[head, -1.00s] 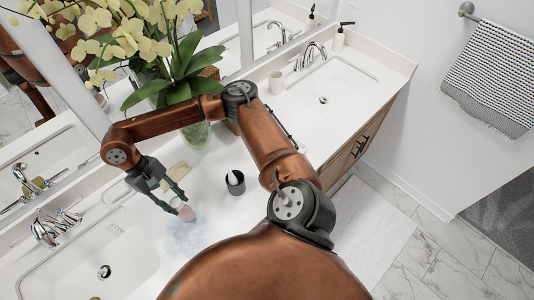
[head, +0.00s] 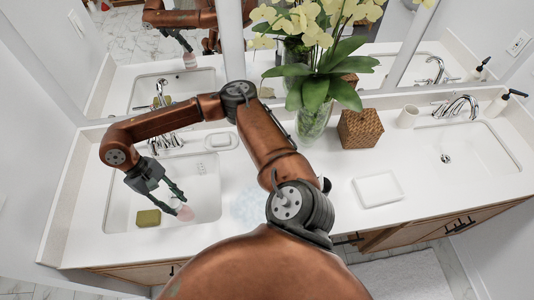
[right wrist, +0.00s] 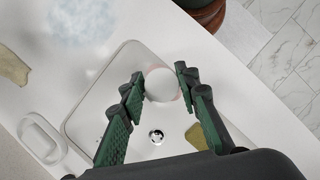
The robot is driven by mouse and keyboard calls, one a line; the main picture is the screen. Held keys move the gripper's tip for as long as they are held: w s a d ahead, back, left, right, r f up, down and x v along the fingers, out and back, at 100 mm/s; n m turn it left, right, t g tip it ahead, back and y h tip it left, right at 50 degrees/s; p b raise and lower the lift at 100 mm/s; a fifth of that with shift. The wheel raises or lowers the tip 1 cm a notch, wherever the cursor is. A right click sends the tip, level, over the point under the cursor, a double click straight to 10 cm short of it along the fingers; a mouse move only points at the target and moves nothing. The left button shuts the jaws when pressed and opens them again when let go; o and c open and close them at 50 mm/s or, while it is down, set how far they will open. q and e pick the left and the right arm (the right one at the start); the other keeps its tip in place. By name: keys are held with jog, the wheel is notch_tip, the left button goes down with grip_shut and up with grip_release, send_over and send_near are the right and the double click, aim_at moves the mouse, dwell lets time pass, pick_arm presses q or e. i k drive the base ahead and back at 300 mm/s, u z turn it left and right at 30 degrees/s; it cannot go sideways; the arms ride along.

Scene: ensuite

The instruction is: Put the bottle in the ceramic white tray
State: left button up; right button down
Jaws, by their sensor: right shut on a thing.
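My right gripper (head: 179,202) is shut on the bottle (head: 185,212), a small pinkish-white one, and holds it over the left sink basin. In the right wrist view the bottle's round white end (right wrist: 161,85) shows between the green-padded fingers (right wrist: 158,92). The ceramic white tray (head: 378,189) is a shallow rectangle lying on the counter, right of my arm and in front of the woven box. It looks empty. The right wrist view does not show the tray. My left gripper is not in view.
An olive sponge-like block (head: 149,217) lies in the left sink (head: 120,200). A soap dish (head: 220,141) sits behind it. A glass vase of orchids (head: 312,122) and a woven box (head: 360,129) stand behind the tray. A cup (head: 408,116) stands near the right sink (head: 470,155).

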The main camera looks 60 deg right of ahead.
aim_at(378, 189)
jog(key=k, duration=1.75)
jog(key=z, duration=1.55)
jog(key=i, duration=0.25)
jog(key=u, duration=0.1)
